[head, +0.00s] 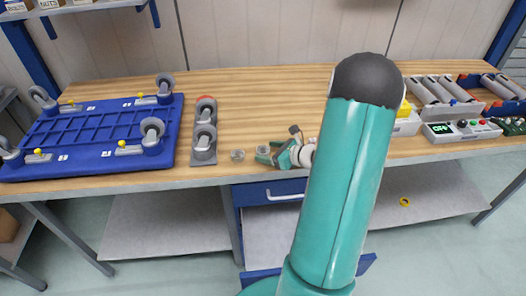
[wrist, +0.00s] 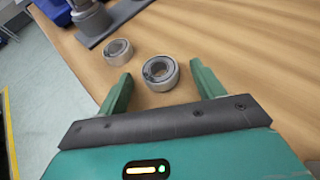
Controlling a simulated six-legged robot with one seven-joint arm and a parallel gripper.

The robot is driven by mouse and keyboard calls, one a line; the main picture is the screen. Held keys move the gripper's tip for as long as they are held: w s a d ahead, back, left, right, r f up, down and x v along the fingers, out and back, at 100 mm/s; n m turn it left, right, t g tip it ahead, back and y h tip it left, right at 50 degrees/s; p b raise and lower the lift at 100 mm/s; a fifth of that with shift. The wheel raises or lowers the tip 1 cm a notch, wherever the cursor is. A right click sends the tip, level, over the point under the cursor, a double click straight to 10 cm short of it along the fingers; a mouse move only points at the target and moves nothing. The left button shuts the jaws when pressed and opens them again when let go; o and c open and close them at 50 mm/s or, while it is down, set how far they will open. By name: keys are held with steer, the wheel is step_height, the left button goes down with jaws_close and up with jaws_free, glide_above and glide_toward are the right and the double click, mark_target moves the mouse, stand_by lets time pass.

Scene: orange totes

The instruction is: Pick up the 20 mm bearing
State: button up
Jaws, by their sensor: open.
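Two silver ring bearings lie flat on the wooden bench. In the wrist view, the nearer bearing (wrist: 160,73) sits between the tips of my open gripper (wrist: 161,72), with clear space on both sides. The other bearing (wrist: 118,52) lies beyond the left finger, outside the jaws. In the head view, my gripper (head: 262,153) is low over the bench near its front edge. One bearing (head: 237,155) lies just left of it, and the other (head: 263,150) shows at the fingertips. No size marking can be read, so I cannot tell which is the 20 mm one.
A grey plate with casters (head: 205,135) and a blue wheeled frame (head: 90,135) stand left of the bearings. Testers and trays (head: 460,130) fill the right side. The bench behind my gripper is clear.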

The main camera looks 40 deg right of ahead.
steer(key=c, duration=1.1)
steer(key=shift+r, duration=0.1)
